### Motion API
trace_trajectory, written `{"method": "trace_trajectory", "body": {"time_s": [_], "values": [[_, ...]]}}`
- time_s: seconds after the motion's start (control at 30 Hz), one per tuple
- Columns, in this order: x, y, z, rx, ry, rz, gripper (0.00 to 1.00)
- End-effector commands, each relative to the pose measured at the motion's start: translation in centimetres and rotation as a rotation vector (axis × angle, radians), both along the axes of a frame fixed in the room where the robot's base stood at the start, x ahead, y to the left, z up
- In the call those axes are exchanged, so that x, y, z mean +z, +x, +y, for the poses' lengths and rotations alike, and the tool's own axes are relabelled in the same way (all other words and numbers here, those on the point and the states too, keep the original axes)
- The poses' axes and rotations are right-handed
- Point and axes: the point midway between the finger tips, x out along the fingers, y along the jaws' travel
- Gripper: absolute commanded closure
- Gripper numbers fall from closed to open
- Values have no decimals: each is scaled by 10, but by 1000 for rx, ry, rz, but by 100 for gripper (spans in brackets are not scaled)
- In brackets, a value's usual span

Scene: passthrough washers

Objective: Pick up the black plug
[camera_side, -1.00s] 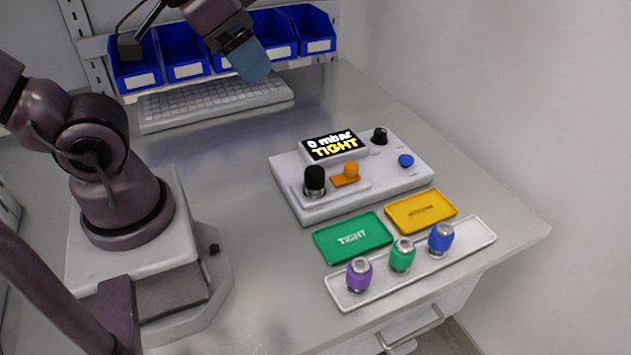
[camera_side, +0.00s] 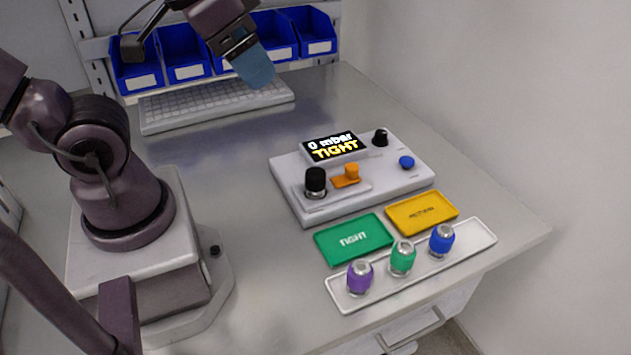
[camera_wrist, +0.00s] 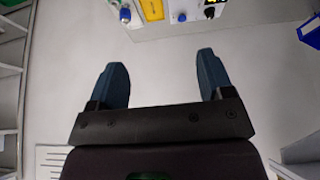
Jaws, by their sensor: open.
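The black plug (camera_side: 315,181) stands upright at the front left of the grey test device (camera_side: 350,205), in a pale holder beside an orange lever (camera_side: 350,174). My gripper (camera_side: 255,72) is high above the back of the table, in front of the blue bins, well up and left of the plug and touching nothing. In the wrist view my gripper (camera_wrist: 162,78) is open, with its two blue fingers wide apart and nothing between them. I cannot make out the black plug in the wrist view.
The device also has a display (camera_side: 333,147) reading "0 mbar TIGHT", a black knob (camera_side: 380,138) and a blue button (camera_side: 406,162). In front are a green tray (camera_side: 333,254), a yellow tray (camera_side: 442,200) and a white tray (camera_side: 346,301) with purple, green and blue plugs. A keyboard (camera_side: 215,103) lies behind.

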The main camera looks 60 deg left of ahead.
Motion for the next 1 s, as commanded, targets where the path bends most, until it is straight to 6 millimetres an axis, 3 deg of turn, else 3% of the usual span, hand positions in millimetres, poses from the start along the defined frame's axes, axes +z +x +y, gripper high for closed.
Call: {"method": "trace_trajectory", "body": {"time_s": [0.27, 0.7, 0.87, 1.0], "values": [[-45, 31, 16, 109, -42, 248, 26], [-146, 104, 63, 821, -194, 499, 26], [-151, 123, 72, 1048, -250, 444, 26], [-151, 125, 72, 1137, -278, 421, 26]]}}
